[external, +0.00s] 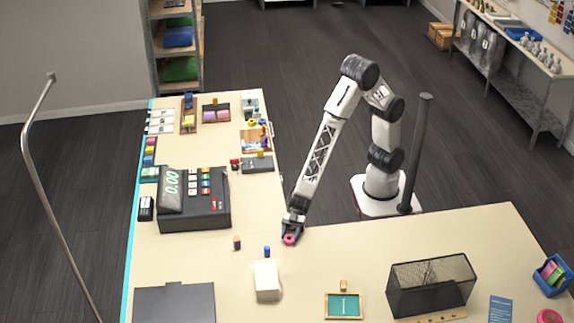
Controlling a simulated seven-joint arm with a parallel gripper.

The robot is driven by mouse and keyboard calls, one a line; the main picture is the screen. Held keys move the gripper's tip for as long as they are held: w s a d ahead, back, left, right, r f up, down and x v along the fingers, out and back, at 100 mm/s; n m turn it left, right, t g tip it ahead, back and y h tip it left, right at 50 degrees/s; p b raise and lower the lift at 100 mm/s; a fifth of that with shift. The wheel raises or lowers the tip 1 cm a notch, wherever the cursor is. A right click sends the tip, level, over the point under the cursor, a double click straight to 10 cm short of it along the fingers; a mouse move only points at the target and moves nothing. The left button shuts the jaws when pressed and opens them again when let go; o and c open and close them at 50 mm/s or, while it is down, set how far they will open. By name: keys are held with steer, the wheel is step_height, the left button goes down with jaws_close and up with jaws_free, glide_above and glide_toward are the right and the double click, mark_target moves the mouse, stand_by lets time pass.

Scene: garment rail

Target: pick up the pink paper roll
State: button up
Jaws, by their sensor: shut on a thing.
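The pink paper roll (289,240) is at the fingertips of my gripper (291,233), near the inner corner of the L-shaped counter. My gripper points down and is shut on the roll. The roll's round end with a darker centre faces the camera. The fingers partly hide the rest of it. I cannot tell whether the roll touches the counter or is slightly above it.
A cash register (195,201) stands to the left. A white box (267,280), a small blue item (267,251) and a small dark-and-orange item (237,243) stand nearby. A black mesh basket (430,287) is at right.

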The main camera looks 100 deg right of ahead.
steer(key=shift+r, duration=1.5)
steer(key=shift+s+d+r, duration=0.15)
steer(key=shift+s+d, duration=0.05)
steer(key=s+d+r, duration=0.1)
steer(key=s+d, duration=0.9)
steer(key=s, duration=0.1)
steer(key=shift+s+r, duration=0.2)
steer(key=shift+s, duration=0.2)
